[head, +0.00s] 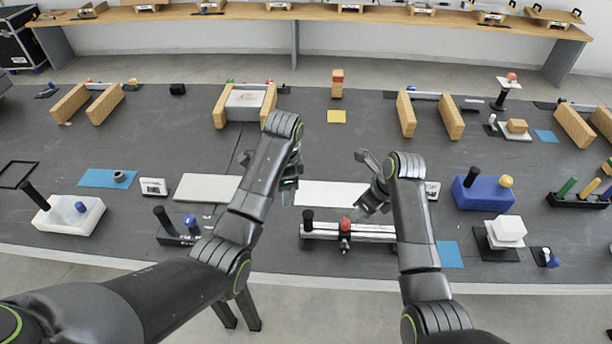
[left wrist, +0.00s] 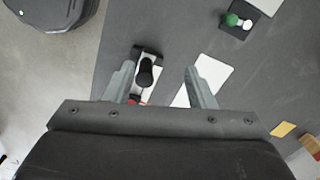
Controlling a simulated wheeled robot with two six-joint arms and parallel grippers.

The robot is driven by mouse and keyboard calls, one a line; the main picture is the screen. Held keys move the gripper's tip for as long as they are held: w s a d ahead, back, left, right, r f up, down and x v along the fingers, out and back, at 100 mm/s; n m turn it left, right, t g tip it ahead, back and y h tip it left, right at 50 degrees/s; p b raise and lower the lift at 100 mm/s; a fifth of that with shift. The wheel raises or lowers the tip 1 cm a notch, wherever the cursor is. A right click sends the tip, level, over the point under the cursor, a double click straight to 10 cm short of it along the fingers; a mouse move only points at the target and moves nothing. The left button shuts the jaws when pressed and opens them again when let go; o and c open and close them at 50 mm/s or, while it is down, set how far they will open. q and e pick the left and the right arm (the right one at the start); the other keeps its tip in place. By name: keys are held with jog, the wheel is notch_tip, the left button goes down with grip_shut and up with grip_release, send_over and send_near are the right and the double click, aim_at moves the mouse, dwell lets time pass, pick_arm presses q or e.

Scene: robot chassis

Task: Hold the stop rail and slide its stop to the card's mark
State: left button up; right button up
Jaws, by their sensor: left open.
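The stop rail (head: 377,231) is a pale bar with dark ends, lying near the front edge of the dark surface. A black upright handle (head: 308,220) stands at its left end, and a red-topped stop (head: 345,224) sits near its middle. In the left wrist view the handle (left wrist: 146,72) shows between the spread fingers, below them; the rail's red part is partly hidden by my gripper. My left gripper (head: 290,180) is open, above and behind the handle. My right gripper (head: 366,183) looks open and empty, above and right of the stop. I cannot make out a mark on any card.
A white sheet (head: 330,193) lies behind the rail. A blue block (head: 484,193) with a handle stands to the right, and a similar dark rail (head: 180,238) to the left. A small labelled card (head: 153,187) stands further left. Wooden blocks (head: 449,117) are farther back.

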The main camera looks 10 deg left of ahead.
pick_arm(q)
notch_tip(320, 180, up, 4)
send_over(307, 214)
jog(key=shift+h, duration=0.3)
notch_tip(307, 214, down, 17)
jog(key=shift+w+r, duration=0.1)
jog(key=shift+r, duration=0.05)
grip_shut()
dwell(0.3)
dwell(0.9)
